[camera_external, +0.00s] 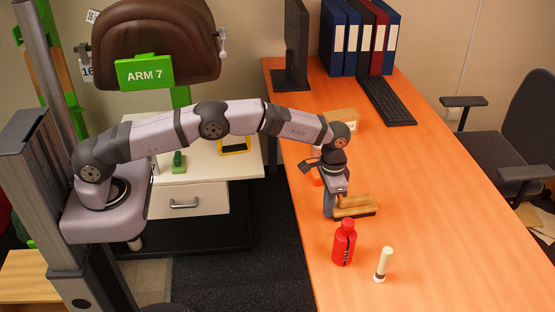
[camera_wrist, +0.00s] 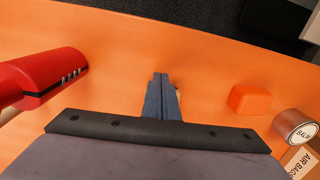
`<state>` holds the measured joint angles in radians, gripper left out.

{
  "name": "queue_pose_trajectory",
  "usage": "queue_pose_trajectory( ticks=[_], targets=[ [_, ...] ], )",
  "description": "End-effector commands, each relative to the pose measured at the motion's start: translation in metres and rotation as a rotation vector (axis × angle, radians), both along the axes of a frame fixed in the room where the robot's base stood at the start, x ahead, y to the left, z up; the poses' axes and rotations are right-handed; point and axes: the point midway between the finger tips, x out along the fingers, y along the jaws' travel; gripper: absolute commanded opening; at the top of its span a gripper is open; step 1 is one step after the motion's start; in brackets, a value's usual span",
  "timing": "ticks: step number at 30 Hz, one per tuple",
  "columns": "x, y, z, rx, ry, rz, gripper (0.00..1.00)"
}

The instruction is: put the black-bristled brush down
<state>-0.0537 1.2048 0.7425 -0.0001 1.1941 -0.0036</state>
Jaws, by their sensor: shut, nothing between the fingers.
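The black-bristled brush (camera_external: 356,205) has a tan wooden body with a dark strip along its underside. It rests on the orange desk, just right of my gripper's fingers in the outside view. My gripper (camera_external: 328,212) points down at the desk with its blue-grey fingers shut and empty. In the wrist view the shut fingers (camera_wrist: 162,78) are in the middle. Only a small tan patch shows beside them there, and I cannot tell if it is the brush. I cannot tell whether the fingers touch the brush.
A red bottle (camera_external: 344,243) and a cream tube (camera_external: 382,264) stand nearer the desk's front. An orange block (camera_wrist: 250,98), a balm tin (camera_wrist: 295,127) and an air bags box (camera_wrist: 304,164) lie on the other side. The desk right of the brush is clear.

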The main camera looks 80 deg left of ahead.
Motion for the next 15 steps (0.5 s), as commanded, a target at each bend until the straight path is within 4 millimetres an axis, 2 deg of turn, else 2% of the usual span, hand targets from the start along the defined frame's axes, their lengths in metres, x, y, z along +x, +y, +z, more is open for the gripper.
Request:
queue_pose_trajectory(
  ticks=[15],
  targets=[
    [0.0057, 0.0003, 0.0004, 0.000, -0.001, 0.000, 0.00]
  ],
)
